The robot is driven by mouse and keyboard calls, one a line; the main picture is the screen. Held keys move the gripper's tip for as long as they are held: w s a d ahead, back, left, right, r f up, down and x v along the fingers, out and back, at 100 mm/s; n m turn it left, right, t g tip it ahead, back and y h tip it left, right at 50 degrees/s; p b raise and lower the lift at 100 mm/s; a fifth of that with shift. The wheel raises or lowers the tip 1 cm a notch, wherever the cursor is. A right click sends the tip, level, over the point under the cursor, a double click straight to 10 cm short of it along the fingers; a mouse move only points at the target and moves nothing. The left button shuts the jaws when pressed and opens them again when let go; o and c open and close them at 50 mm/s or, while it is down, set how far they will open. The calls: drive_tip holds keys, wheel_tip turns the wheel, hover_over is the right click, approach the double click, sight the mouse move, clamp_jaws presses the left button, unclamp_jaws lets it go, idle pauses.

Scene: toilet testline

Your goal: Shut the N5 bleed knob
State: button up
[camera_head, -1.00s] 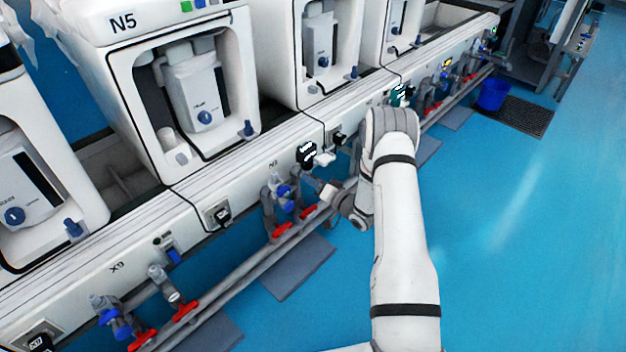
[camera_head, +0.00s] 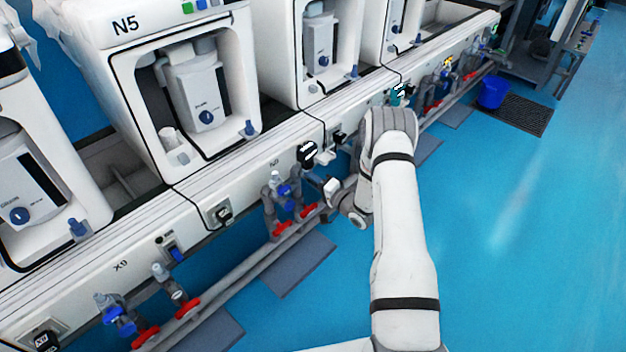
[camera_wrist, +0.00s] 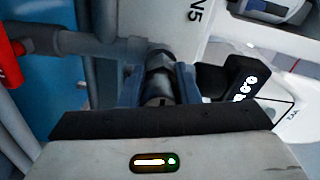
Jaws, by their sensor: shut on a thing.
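The machine marked N5 (camera_head: 95,55) stands at the upper left of the head view. On the rail below it are grey pipes with a blue fitting (camera_head: 287,190) and red handles. My gripper (camera_wrist: 159,88) is at the right of these pipes. In the wrist view its two blue-grey fingers are shut on a dark, round knob (camera_wrist: 159,83) at the pipe's end, below a panel marked N5. In the head view my gripper (camera_head: 331,187) hides the knob. The knob's turn position cannot be told.
A black, boxy fitting (camera_wrist: 241,77) sits close to the right finger. A red handle (camera_wrist: 10,52) and grey pipes are at the left. A blue bucket (camera_head: 492,93) stands on a dark mat at the far right. The blue floor right of my arm is clear.

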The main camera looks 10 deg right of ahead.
drive_tip(key=o, duration=1)
drive_tip(key=shift+w, duration=0.1)
